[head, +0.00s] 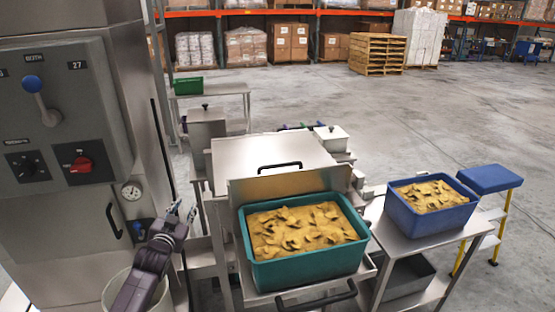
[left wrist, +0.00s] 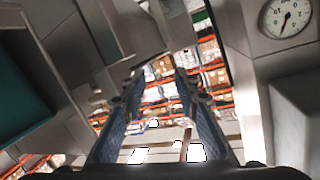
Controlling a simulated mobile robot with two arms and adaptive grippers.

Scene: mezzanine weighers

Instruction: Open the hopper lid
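The hopper lid (head: 262,151) is a flat steel plate with a black bar handle (head: 280,167) near its front edge. It lies level and looks closed on the steel hopper in the middle of the head view. My left gripper (head: 183,211) is left of the hopper, between it and the grey machine column, apart from the lid and its handle. Its two fingers are spread with nothing between them, as the left wrist view (left wrist: 160,84) also shows. The lid does not show clearly in the left wrist view. My right gripper is not in view.
A teal crate (head: 243,238) of yellowish pieces stands in front of the hopper, above a black handle (head: 316,302). A blue crate (head: 404,217) stands on a side table at right, near a blue-topped step stool (head: 489,179). A control panel (head: 60,110) stands at left. Open floor lies behind.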

